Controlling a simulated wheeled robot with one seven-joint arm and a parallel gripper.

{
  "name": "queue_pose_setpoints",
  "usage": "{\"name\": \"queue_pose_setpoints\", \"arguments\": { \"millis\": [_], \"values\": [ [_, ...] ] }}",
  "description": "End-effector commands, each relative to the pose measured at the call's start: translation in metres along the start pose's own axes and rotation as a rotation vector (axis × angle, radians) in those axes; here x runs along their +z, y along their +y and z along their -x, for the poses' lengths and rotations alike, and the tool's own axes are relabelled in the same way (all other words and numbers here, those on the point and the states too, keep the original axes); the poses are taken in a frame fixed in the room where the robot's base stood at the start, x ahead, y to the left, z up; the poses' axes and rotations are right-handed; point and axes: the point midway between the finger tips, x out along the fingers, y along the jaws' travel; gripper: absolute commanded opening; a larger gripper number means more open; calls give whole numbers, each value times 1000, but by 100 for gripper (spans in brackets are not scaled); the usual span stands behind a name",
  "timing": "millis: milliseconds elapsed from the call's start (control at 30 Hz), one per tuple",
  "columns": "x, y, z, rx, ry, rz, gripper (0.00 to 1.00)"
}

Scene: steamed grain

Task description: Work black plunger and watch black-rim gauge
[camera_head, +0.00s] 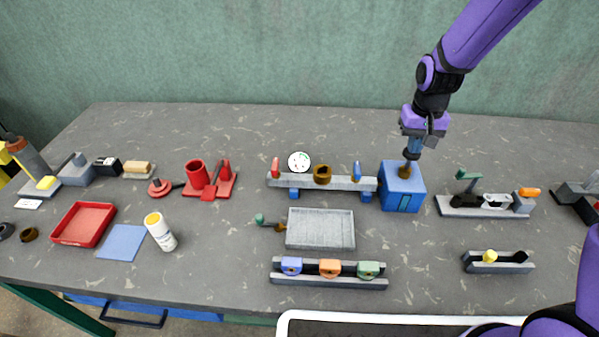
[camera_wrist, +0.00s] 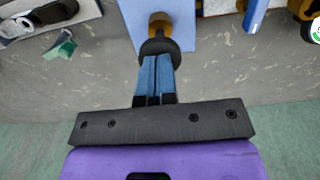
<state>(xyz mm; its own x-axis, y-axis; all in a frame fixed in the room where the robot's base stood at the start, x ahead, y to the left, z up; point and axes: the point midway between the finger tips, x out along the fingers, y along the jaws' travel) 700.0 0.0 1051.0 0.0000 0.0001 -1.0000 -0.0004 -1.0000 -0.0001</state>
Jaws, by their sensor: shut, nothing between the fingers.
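My gripper (camera_head: 411,152) is shut and points down over the blue box (camera_head: 404,197). In the wrist view the shut blue fingers (camera_wrist: 156,62) end at a black round plunger head (camera_wrist: 158,46), touching it or very close above it. Nothing is between the fingers. A brass collar (camera_wrist: 159,22) shows beyond the plunger head, on the top of the blue box. A round white-faced gauge (camera_head: 299,161) stands behind the grey rail left of the box. Its rim looks thin and dark; the reading is too small to tell. Part of it shows in the wrist view (camera_wrist: 316,33).
The grey rail (camera_head: 345,183) beside the box carries a brass ring, a red lever and a blue lever. Right of the box is a grey fixture (camera_head: 463,208) with a green handle. A grey tray (camera_head: 320,230) lies in front. Bare tabletop (camera_head: 420,260) lies before the box.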

Motion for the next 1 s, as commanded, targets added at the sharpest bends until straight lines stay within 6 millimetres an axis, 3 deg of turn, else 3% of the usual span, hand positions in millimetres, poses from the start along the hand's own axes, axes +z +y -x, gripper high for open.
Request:
{"name": "queue_pose_setpoints", "arguments": {
  "millis": [533,1000],
  "values": [
    [0,0,45,0,1,0,0],
    [0,0,49,0,0,0,0]
  ]
}}
